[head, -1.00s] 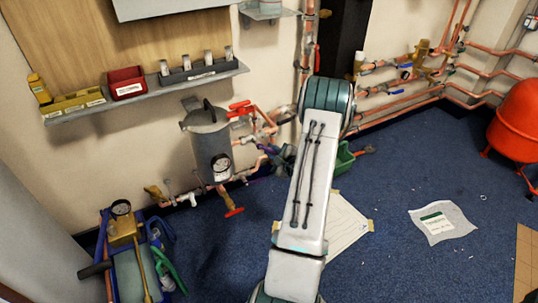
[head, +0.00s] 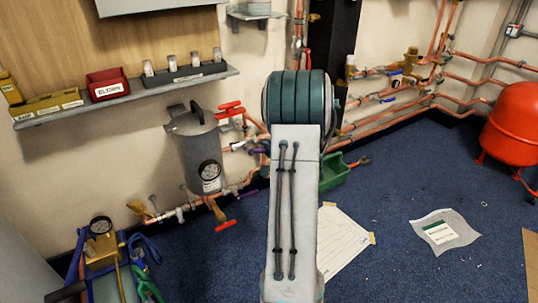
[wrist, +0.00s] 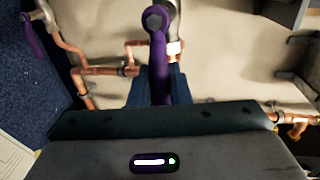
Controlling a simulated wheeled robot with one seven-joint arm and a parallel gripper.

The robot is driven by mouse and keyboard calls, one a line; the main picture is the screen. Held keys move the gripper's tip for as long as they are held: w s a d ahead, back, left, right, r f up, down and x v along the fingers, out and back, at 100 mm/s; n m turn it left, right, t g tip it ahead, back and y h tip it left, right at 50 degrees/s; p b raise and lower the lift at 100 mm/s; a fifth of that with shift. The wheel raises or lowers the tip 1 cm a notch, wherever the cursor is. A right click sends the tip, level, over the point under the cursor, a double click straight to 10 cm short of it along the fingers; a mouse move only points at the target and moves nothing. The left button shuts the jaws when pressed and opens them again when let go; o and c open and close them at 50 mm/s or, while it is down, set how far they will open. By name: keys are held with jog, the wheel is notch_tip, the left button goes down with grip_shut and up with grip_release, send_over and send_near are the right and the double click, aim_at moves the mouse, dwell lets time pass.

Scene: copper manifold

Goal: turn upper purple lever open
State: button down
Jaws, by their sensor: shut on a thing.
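In the wrist view a purple lever (wrist: 158,45) runs from a round pivot on a valve down between the fingers of my gripper (wrist: 163,82). The gripper is shut on it. The floor lies at the left of this view, so this is the upper of two purple levers. The lower purple lever (wrist: 35,38) is at the upper left, apart from my gripper. In the head view my arm hides the gripper, and a small purple part (head: 258,151) shows just left of the arm.
Copper pipes (wrist: 100,71) run close around the held lever. In the head view a grey tank (head: 200,150) with a gauge and red handles (head: 230,109) stands left of my arm. A green tray (head: 333,172) lies at right.

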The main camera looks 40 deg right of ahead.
jog(key=shift+d, duration=0.1)
dwell(0.3)
jog(key=c, duration=1.4)
grip_release()
jog(key=shift+s, duration=0.1)
jog(key=p+v, duration=0.3)
jog(key=v, duration=1)
jog(key=shift+s+r, duration=0.1)
jog(key=shift+s, duration=0.3)
